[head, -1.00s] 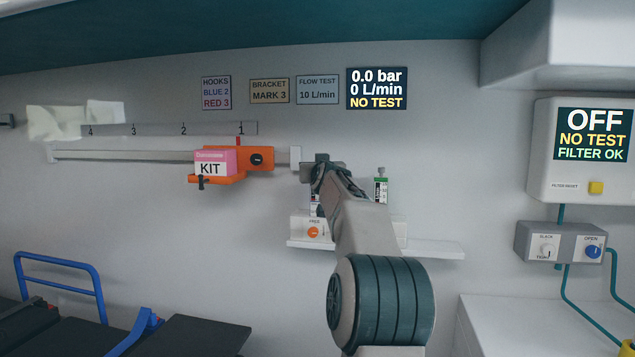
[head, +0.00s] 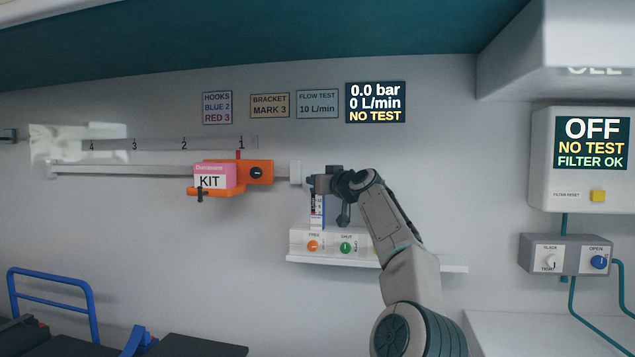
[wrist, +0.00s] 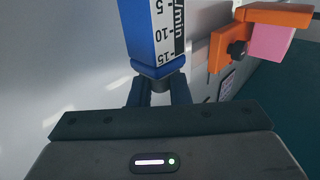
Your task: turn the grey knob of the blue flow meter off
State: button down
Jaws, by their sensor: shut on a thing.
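The blue flow meter (head: 317,207) stands upright above the box on the wall shelf. In the wrist view its blue body (wrist: 141,35) shows upside down, with a white scale marked 5, 10 and 15. My gripper (head: 317,184) is at the top of the meter in the head view. In the wrist view its two dark fingers (wrist: 160,92) are shut on the grey knob (wrist: 161,84) at the meter's end. The fingers hide much of the knob, so its turn position cannot be read. The wall display (head: 376,103) reads 0.0 bar, 0 L/min, NO TEST.
The box (head: 330,241) below has an orange FREE knob and a green SHUT knob. An orange bracket (head: 258,172) with a pink KIT box (head: 214,176) hangs on the rail just left of my gripper. A control unit (head: 580,160) is at the right.

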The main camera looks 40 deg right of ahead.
jog(key=n+y+p, duration=0.2)
jog(key=y, duration=0.1)
jog(key=shift+d+r+p, duration=0.1)
jog(key=shift+r+p, duration=0.1)
jog(key=shift+p, duration=0.2)
jog(key=shift+f+n+y+p, duration=0.1)
jog(key=shift+n+y+p, duration=0.7)
jog(key=shift+y, duration=0.4)
jog(key=shift+f+g+y, duration=0.15)
jog(key=shift+g+y, duration=0.15)
jog(key=c, duration=1.4)
grip_release()
jog(key=shift+c, duration=0.2)
jog(key=shift+p, duration=0.3)
notch_tip(320, 180, up, 5)
jog(key=p, duration=0.4)
jog(key=s+d+r+p, duration=0.3)
jog(key=s+d+r, duration=0.2)
jog(key=s, duration=0.5)
jog(key=shift+s+r, duration=0.15)
jog(key=shift+r, duration=0.3)
